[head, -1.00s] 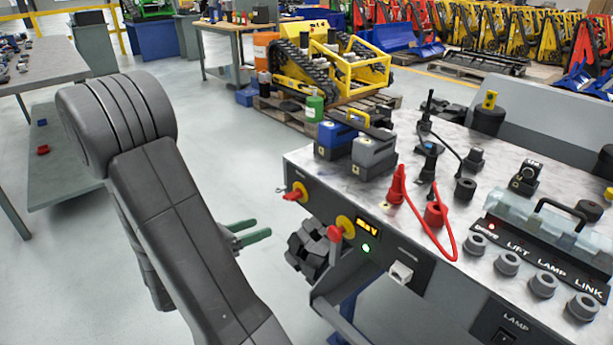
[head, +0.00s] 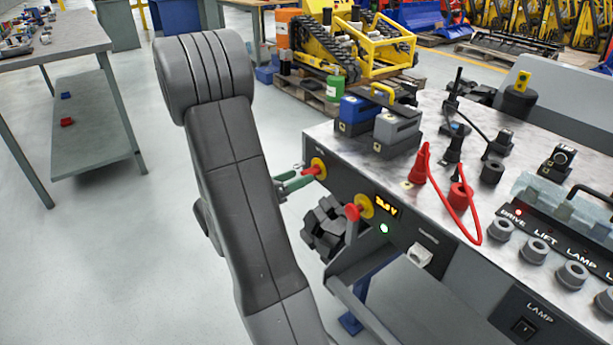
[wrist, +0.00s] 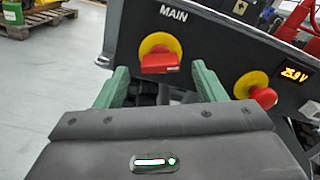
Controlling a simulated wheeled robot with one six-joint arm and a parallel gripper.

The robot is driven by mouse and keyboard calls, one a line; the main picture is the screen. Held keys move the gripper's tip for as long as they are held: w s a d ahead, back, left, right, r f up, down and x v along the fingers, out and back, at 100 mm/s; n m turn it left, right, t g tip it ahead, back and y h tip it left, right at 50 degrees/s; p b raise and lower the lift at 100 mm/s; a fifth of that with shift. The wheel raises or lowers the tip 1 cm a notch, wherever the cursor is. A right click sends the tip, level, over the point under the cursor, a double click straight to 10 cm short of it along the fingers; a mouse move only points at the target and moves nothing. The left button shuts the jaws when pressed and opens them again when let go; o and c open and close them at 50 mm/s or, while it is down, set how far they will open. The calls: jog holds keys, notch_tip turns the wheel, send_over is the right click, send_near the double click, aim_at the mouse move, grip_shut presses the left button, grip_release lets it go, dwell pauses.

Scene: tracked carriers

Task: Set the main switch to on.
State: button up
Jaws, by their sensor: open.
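The main switch is a red handle (wrist: 160,64) on a yellow disc, under the word MAIN on the dark front panel. In the wrist view the handle lies about level. In the head view the switch (head: 319,168) is at the panel's left end, its handle partly hidden by my gripper (head: 297,181). My gripper (wrist: 160,74) has green fingers, spread apart, one to the left and one to the right of the handle. A gap shows on each side, so it does not grip the handle.
A red knob on a yellow disc (wrist: 252,84) sits right of my gripper, near a lit display (wrist: 296,75) reading about 25.9 V. A green lamp (head: 384,229) glows below. Blue and grey blocks (head: 358,113) and red plugs stand on the bench top.

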aim_at(305, 174)
jog(key=shift+b+x, duration=0.3)
jog(key=shift+x, duration=1.65)
jog(key=shift+c, duration=0.4)
jog(key=c, duration=0.9)
jog(key=m+b, duration=0.2)
jog(key=shift+f+m, duration=0.2)
jog(key=shift+m, duration=0.1)
jog(key=shift+r+m+b, duration=0.15)
jog(key=shift+m+b, duration=0.35)
jog(key=shift+m, duration=0.5)
jog(key=o, duration=1)
jog(key=shift+s+a, duration=0.1)
